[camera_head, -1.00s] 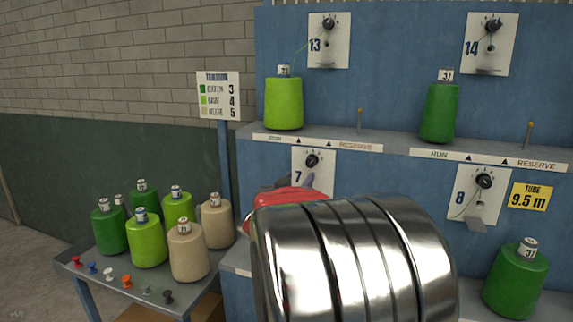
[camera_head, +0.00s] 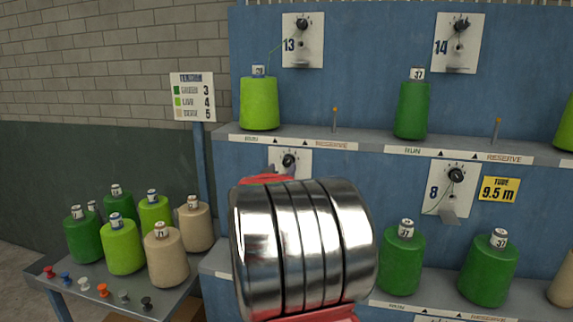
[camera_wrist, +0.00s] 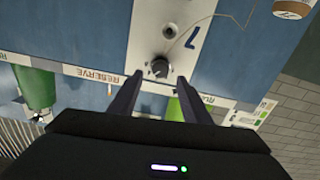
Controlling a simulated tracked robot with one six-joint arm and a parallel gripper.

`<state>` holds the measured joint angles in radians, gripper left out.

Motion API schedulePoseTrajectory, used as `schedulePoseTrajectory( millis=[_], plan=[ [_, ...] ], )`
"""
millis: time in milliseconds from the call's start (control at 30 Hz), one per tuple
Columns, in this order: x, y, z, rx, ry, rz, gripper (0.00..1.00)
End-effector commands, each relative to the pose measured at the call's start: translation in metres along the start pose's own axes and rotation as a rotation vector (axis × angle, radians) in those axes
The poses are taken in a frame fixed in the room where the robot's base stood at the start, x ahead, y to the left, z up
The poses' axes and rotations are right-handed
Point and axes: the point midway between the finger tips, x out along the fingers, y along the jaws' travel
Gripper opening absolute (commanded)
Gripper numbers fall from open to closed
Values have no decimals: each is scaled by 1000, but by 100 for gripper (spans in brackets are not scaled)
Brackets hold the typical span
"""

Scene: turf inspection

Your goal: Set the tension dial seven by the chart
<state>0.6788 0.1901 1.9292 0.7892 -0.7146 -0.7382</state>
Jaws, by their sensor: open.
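Dial seven (camera_head: 288,161) is a black knob on a white plate (camera_head: 306,160); my arm covers the plate's lower part and its number in the head view. The wrist view is upside down and shows the dial (camera_wrist: 159,67) below the plate's number 7. My gripper (camera_wrist: 160,78) is open, its two dark fingers apart on either side of the dial in that view. I cannot tell whether they touch it. The chart (camera_head: 192,97) pairs green with 3, lime with 4 and beige with 5. A thin thread runs from plate seven toward a beige cone (camera_wrist: 293,9).
A side table (camera_head: 150,290) at left holds green, lime and beige cones and several coloured pegs. A shelf (camera_head: 375,138) above dial seven carries a lime cone (camera_head: 260,102) and a green cone (camera_head: 411,108). Dial eight (camera_head: 455,175) and two green cones stand to the right.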

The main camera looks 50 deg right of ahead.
Motion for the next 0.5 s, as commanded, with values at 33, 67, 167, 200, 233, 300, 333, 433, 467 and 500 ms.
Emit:
schedulePoseTrajectory(
  millis=[33, 67, 167, 200, 233, 300, 333, 433, 467, 500],
  plan=[
    [8, 0, 0, 0, 0, 1, 44],
    [12, 1, 1, -1, -1, 2, 44],
    [25, 1, 1, 0, 0, 2, 44],
    [30, 1, 1, 0, -1, 2, 44],
    [34, 0, 1, 0, -2, 1, 44],
    [43, 1, 1, 0, 0, 2, 44],
    [47, 1, 1, 0, -1, 2, 44],
    [58, 1, 1, 0, -1, 2, 44],
    [60, 1, 1, 0, -1, 1, 44],
    [64, 1, 1, 0, -1, 1, 44]
  ],
)
